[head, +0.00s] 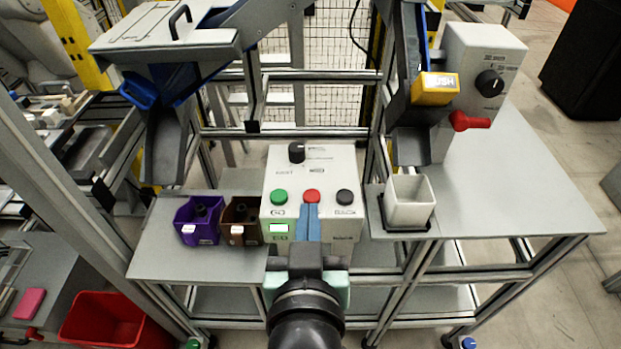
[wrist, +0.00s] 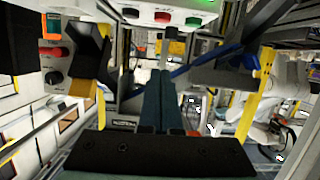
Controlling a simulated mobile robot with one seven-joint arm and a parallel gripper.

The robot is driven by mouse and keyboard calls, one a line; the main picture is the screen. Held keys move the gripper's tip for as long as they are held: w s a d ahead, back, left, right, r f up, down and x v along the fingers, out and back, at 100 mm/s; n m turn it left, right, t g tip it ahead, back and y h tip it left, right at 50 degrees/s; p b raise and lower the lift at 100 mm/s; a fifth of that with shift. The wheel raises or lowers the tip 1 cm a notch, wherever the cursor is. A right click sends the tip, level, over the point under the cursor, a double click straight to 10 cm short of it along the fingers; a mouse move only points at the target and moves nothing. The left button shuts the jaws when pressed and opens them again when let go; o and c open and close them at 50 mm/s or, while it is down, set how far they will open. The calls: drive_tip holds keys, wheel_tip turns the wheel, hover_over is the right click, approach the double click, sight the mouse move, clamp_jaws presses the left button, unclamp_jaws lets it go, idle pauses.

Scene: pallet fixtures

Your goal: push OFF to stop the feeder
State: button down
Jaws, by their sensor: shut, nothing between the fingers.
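A white control box (head: 337,166) stands on the grey bench, with a green button (head: 278,197), a red button (head: 312,196), a black button (head: 345,197) and a black knob (head: 296,152) on its face. A small green display is lit below the green button. My gripper (head: 309,208) is shut and empty, its blue fingers pointing at the box just below the red button. In the wrist view the box is upside down at the top edge, the red button (wrist: 162,17) beyond my fingertips (wrist: 160,74), apparently apart from them.
On the right, a white cup (head: 408,214) stands below another chute; a second box (head: 484,55) has a red handle (head: 470,121).

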drive_tip(key=shift+w+f, duration=0.1)
idle(0.3)
hover_over(310, 198)
drive_tip(key=s, duration=0.2)
drive_tip(key=shift+w+f, duration=0.2)
drive_tip(key=shift+f, duration=1.05)
wheel_tip(310, 198, down, 3)
drive_tip(key=shift+r, duration=0.2)
drive_tip(key=shift+f, duration=0.8)
